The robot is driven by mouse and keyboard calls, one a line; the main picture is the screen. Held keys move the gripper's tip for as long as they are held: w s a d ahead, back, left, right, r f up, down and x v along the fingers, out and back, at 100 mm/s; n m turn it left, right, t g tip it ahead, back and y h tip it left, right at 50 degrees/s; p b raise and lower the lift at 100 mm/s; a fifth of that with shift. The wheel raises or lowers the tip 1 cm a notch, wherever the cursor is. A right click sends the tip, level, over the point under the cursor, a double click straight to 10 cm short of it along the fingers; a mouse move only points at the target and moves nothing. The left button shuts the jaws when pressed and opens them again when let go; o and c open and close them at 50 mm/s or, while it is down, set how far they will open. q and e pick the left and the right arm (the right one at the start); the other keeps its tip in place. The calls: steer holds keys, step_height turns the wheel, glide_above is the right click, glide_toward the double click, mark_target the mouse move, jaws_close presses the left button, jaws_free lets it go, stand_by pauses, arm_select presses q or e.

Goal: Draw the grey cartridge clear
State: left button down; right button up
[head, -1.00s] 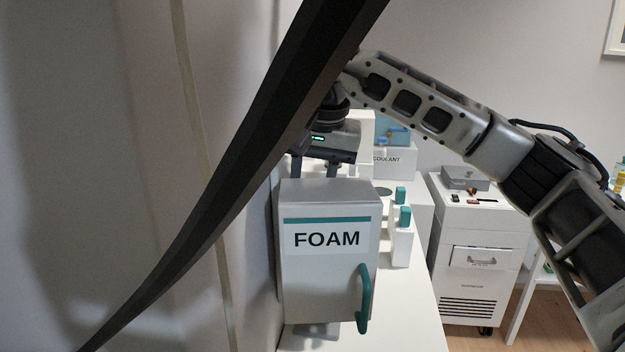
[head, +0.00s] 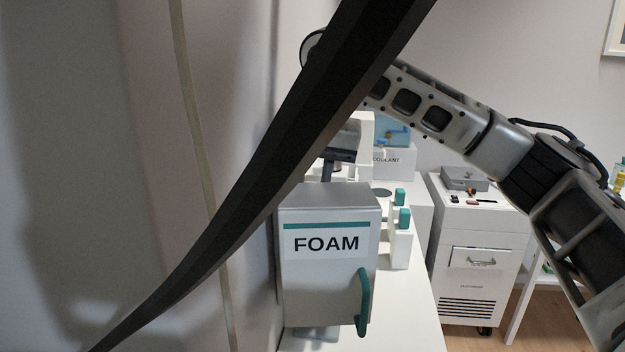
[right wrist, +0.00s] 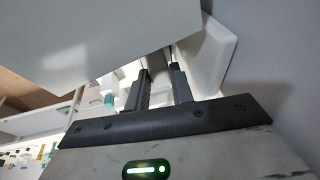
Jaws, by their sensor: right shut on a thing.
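A grey box labelled FOAM (head: 305,278), with a teal handle (head: 364,302) on its front, stands on the white worktop in the head view. It is the only large grey block there, but I cannot tell if it is the cartridge. A white block (right wrist: 208,58) is just past the fingertips and a pale flat panel (right wrist: 85,40) fills the upper left. My left gripper is not in view.
The dark band (head: 240,190) crosses the head view in front. A wall is close at the left. Small white stands with teal tops (head: 402,218) are right of the FOAM box, with a COOLANT unit (head: 395,160) behind. A white cabinet (head: 480,255) stands farther right.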

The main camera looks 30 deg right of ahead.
steer(key=shift+r+p, duration=0.7)
steer(key=shift+r, duration=0.2)
steer(key=shift+r+p, duration=0.6)
steer(key=shift+r, duration=4.05)
jaws_close()
steer(key=shift+r, duration=0.1)
step_height(320, 180, up, 7)
